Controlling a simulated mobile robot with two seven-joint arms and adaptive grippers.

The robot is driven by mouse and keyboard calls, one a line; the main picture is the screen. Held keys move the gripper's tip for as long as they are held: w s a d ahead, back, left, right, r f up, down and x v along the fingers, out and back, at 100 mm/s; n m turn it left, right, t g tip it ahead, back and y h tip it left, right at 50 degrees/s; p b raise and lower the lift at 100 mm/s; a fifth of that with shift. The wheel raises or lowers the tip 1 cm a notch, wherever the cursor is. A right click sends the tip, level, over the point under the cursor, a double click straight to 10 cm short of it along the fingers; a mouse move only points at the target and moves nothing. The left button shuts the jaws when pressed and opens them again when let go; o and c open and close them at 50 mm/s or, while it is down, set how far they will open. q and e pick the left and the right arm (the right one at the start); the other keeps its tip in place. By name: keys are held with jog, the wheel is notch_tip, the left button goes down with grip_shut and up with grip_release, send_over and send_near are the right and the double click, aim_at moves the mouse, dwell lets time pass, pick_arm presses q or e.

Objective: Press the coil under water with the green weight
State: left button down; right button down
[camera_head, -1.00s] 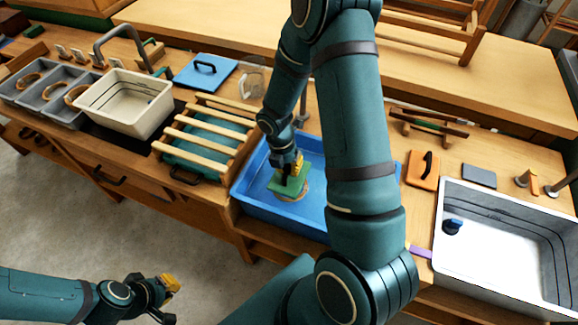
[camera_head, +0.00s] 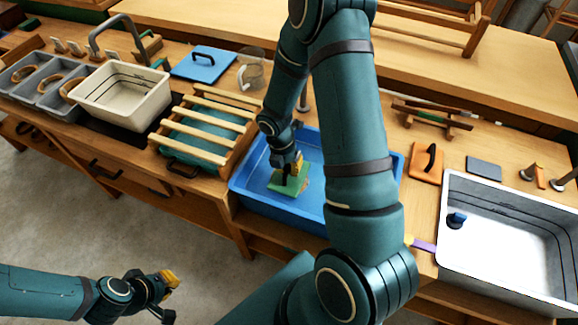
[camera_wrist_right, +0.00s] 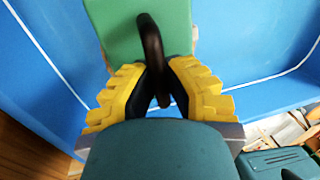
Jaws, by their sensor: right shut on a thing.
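The green weight (camera_head: 287,182) is a flat green block with a dark handle, low inside the blue basin (camera_head: 262,205). My right gripper (camera_head: 295,163) is shut on the weight's handle from above. In the right wrist view the dark handle (camera_wrist_right: 152,45) stands between the yellow fingers, with the green block (camera_wrist_right: 112,22) beyond. The coil is almost wholly hidden beneath the weight; only a small brownish bit (camera_head: 306,184) shows at its right edge. The water surface is hard to make out. My left gripper (camera_head: 168,297) is open and empty over the floor at lower left.
Left of the basin stands a slatted wooden rack (camera_head: 205,130). Further left are a cream tub (camera_head: 125,112) and grey bins (camera_head: 60,88) with brown curved pieces. A white-lined tub (camera_head: 500,240) and an orange block with a handle (camera_head: 426,165) are to the right.

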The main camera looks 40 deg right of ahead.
aim_at(289, 180)
jog(key=shift+f+b, duration=1.3)
jog(key=shift+f, duration=2.15)
jog(key=shift+c, duration=2.1)
grip_release()
